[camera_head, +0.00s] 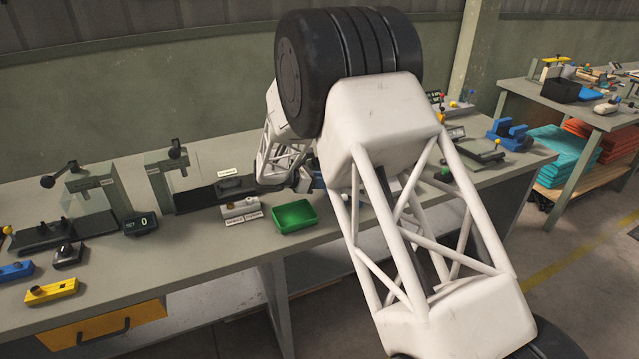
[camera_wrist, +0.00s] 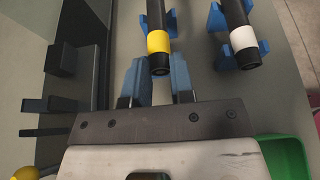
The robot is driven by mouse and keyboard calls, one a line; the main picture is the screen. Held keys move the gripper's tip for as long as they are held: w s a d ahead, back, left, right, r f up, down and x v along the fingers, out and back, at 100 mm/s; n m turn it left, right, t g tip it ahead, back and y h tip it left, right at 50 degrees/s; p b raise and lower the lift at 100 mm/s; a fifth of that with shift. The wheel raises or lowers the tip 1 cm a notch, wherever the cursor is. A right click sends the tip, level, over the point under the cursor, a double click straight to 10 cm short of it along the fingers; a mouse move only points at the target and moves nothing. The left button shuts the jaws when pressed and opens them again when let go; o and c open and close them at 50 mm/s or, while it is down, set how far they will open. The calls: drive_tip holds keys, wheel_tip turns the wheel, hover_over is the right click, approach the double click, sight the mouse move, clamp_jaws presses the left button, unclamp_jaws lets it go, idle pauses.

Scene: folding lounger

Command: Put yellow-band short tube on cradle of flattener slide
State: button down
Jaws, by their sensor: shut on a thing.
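The yellow-band short tube (camera_wrist: 158,43) is black with a yellow band near its lower end in the wrist view. It lies along a blue holder (camera_wrist: 147,20). My gripper (camera_wrist: 158,78) is shut on the tube, with one blue fingertip on either side just below the band. In the head view my gripper (camera_head: 304,181) is small, low over the bench, and partly hidden by my arm; the tube cannot be made out there. A bench device with a dark base (camera_head: 195,199) stands left of the gripper; I cannot tell whether it is the flattener slide.
A white-band tube (camera_wrist: 241,38) rests on another blue holder (camera_wrist: 218,20) to the right. A green tray (camera_head: 296,216) stands near the bench's front edge. Dark metal parts (camera_wrist: 78,80) flank the gripper on the left. The bench (camera_head: 200,260) has free room in front.

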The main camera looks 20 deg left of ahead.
drive_tip(key=shift+f, duration=0.4)
drive_tip(key=shift+f, duration=0.15)
drive_tip(key=c, duration=1)
unclamp_jaws()
drive_tip(key=shift+v, duration=3.95)
drive_tip(key=shift+d, duration=0.15)
